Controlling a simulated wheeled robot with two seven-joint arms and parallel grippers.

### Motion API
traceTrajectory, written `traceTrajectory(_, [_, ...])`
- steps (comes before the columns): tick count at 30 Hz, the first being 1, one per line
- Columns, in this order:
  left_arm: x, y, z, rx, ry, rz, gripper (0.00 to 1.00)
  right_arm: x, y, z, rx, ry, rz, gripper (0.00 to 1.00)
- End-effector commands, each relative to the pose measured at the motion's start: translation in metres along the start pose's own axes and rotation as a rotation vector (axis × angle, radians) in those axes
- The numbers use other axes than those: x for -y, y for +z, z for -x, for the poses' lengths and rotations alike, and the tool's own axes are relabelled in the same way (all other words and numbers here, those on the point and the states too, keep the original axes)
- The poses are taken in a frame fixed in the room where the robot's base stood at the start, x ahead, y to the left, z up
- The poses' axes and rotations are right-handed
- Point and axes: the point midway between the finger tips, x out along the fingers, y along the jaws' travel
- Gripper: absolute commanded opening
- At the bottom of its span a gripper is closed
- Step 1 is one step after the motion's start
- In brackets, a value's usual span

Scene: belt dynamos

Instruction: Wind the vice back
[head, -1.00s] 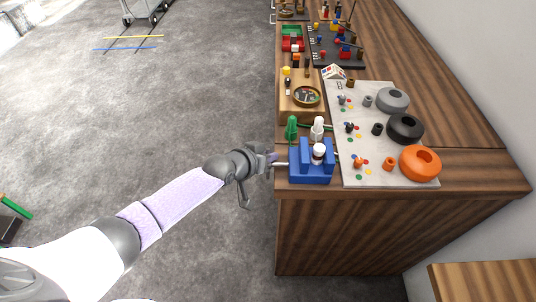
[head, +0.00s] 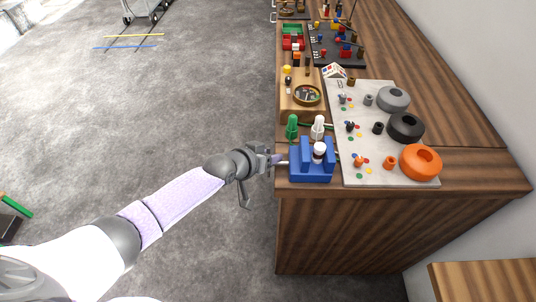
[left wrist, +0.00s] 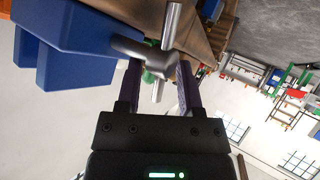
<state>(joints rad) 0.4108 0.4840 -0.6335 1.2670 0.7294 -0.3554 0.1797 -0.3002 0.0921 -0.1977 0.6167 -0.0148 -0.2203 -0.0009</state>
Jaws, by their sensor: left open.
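The blue vice (head: 312,177) stands at the near left corner of the bench. A small white-topped part (head: 319,149) sits between its jaws. The vice's metal screw sticks out to the left, toward my left gripper (head: 271,160). In the left wrist view, the silver cross-bar handle (left wrist: 171,24) runs between the two dark fingers of my left gripper (left wrist: 160,70). The fingers are apart, and I cannot tell whether either touches the bar. The blue vice body (left wrist: 75,45) fills the upper left there. My right gripper is not in view.
A green bottle (head: 292,128) and a white bottle (head: 318,128) stand just behind the vice. A pale board (head: 375,172) with orange, black and grey round housings lies to its right. A wooden tray (head: 288,103) is farther back.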

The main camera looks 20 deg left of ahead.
Motion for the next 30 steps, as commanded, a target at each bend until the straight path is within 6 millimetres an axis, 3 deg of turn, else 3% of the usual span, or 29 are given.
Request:
traceTrajectory(9, [0.0,-0.002,0.005,-0.002,0.0,0.0,0.48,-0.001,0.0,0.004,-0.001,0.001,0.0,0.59])
traceTrajectory(21, [-0.001,-0.003,0.086,0.0,0.0,-0.001,0.48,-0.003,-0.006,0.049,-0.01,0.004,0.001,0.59])
traceTrajectory(25, [-0.001,-0.002,0.098,0.0,0.0,-0.001,0.48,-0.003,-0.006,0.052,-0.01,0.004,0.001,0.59])
traceTrajectory(30, [0.0,0.0,0.1,-0.001,0.0,0.0,0.48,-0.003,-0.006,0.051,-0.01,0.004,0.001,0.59])
